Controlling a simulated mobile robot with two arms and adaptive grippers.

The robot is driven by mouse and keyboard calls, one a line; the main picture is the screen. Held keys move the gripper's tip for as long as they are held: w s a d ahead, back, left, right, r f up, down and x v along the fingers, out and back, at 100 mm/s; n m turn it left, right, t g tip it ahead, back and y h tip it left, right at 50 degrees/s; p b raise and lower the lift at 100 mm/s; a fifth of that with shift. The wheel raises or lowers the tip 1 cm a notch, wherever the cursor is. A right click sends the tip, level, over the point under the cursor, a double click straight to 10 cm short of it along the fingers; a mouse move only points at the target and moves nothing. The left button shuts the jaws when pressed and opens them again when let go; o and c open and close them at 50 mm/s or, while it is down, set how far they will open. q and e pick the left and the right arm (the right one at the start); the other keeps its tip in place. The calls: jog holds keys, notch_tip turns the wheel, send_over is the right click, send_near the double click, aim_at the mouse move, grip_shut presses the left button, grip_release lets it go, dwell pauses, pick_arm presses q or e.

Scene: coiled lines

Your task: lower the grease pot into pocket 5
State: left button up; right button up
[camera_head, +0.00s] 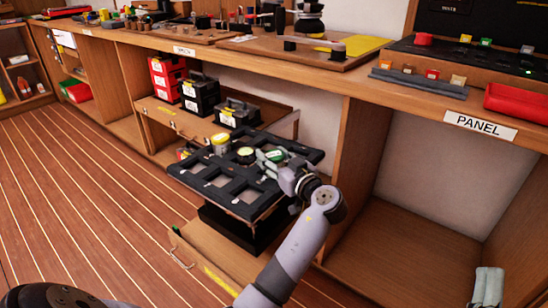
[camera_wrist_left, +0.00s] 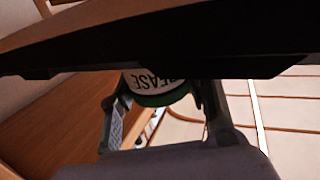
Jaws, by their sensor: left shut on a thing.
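The grease pot (camera_wrist_left: 160,82) is white with a green band, and part of its label shows in the left wrist view. My left gripper (camera_wrist_left: 165,112) is shut on it, with a finger on each side. A dark slab hides the pot's upper part in that view. In the head view my left gripper (camera_head: 283,172) is at the right side of the black tray (camera_head: 240,207), near a green and white object (camera_head: 271,156) that looks like the pot. The tray has several square pockets. I cannot read which is pocket 5, nor tell whether the pot touches the tray.
A yellow-topped pot (camera_head: 220,142) and a pale-lidded round pot (camera_head: 245,154) sit in the tray's far part. Black cases (camera_head: 200,95) and red boxes (camera_head: 165,75) stand behind it. The wooden counter (camera_head: 330,75) overhangs behind; an open cabinet bay (camera_head: 420,235) lies right.

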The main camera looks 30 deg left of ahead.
pick_arm(q)
jog(key=shift+f, duration=0.1)
pick_arm(e)
jog(key=shift+s+r+t, duration=0.3)
jog(key=shift+s+r, duration=0.05)
jog(key=shift+r, duration=0.15)
pick_arm(q)
jog(key=shift+f+b, duration=0.35)
jog(key=shift+b, duration=0.1)
pick_arm(e)
jog(key=shift+s+d+r+t+y, duration=0.15)
jog(key=shift+s+r+t+y, duration=0.35)
jog(key=shift+s+r+t, duration=0.55)
jog(key=shift+s, duration=0.15)
